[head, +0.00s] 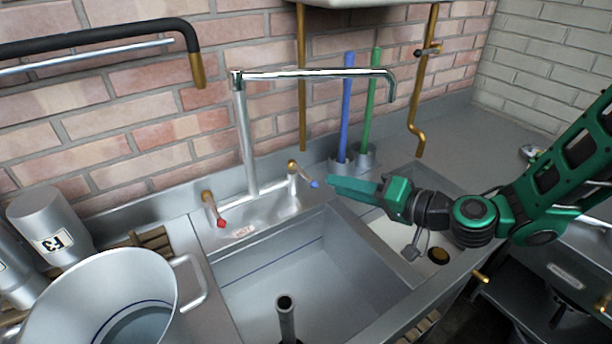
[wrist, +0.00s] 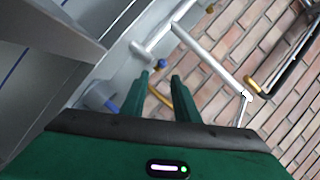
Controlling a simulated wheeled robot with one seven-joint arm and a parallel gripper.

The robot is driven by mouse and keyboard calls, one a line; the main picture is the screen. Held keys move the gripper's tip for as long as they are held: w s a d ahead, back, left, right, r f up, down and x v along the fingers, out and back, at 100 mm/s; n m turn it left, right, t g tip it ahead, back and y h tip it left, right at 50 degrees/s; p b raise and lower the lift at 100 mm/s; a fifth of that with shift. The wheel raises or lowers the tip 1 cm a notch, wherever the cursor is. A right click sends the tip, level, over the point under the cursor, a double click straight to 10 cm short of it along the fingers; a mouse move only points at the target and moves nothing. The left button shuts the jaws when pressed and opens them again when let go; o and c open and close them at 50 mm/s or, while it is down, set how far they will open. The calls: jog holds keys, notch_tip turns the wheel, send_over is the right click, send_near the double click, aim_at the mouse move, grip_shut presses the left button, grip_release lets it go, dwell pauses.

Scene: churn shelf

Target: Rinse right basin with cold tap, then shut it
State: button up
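The cold tap's blue-tipped lever (head: 314,183) sits on the right of the tap base, by its brass valve (head: 292,166). My gripper (head: 330,187) is close to the blue tip from the right; contact cannot be told. In the wrist view my gripper (wrist: 160,78) has its fingers apart, with the blue tip (wrist: 161,63) just past the gap and nothing held. The spout (head: 315,73) points right, its end (head: 390,95) high on the right basin's side. No water shows. The right basin (head: 388,232) is partly hidden behind my arm.
The hot tap's red lever (head: 221,222) is left of the tap base. The left basin (head: 310,270) holds an upright standpipe (head: 286,318). Blue (head: 346,110) and green (head: 373,100) brush handles stand behind my gripper. A large pot (head: 105,300) is at left.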

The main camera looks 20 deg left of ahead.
aim_at(306, 176)
jog(key=x, duration=1)
jog(key=shift+w+a+f, duration=0.15)
jog(key=shift+a, duration=0.2)
